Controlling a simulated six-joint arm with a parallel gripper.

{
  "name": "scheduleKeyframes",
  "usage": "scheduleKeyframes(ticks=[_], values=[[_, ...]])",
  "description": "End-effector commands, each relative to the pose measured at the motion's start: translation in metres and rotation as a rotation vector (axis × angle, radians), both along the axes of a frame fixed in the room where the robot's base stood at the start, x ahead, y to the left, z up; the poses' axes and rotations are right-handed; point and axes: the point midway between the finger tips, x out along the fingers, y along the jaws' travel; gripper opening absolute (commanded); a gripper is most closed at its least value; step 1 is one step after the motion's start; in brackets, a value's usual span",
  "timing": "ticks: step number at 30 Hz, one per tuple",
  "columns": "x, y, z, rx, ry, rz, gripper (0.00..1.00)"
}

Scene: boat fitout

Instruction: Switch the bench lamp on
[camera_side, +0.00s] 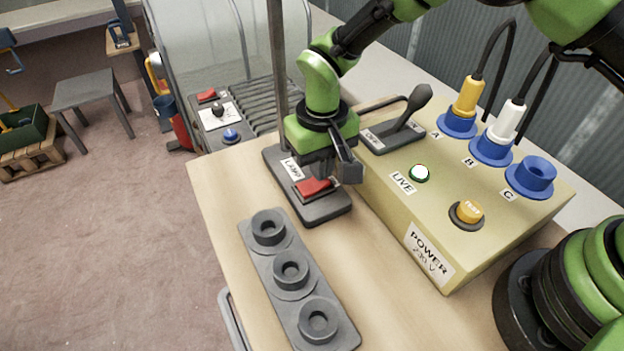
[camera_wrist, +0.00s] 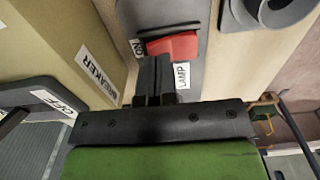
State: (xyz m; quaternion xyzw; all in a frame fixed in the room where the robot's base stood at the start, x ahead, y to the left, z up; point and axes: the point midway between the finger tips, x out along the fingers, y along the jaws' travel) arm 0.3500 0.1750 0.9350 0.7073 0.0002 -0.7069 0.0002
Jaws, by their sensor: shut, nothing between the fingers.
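The bench lamp's dark grey base (camera_side: 328,211) stands on the wooden bench, with its post (camera_side: 278,60) rising out of the picture. The lamp head is out of view. A red rocker switch (camera_side: 312,188) sits on the base beside a LAMP label (camera_side: 291,169). My gripper (camera_side: 321,172) is shut and empty, pointing down right at the switch. In the wrist view my fingertips (camera_wrist: 156,62) overlap the edge of the red rocker (camera_wrist: 176,46), near an ON label (camera_wrist: 137,47). I cannot tell whether they touch it.
The yellow power box (camera_side: 405,200) stands right of the base, with a breaker lever (camera_side: 415,102), a lit LIVE light (camera_side: 419,173) and plugs in sockets A and B. A grey holder with three rings (camera_side: 291,271) lies in front. Bench space left of it is clear.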

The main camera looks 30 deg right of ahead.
Motion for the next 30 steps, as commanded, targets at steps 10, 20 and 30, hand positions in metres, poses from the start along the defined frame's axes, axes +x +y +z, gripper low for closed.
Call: scheduleKeyframes(ticks=[10,20,30], values=[[0.0,0.0,-0.006,0.0,0.001,-0.001,0.0],[0.0,0.0,-0.011,0.0,0.001,-0.001,0.0],[0.0,0.0,0.004,0.001,-0.001,0.0,0.0]])
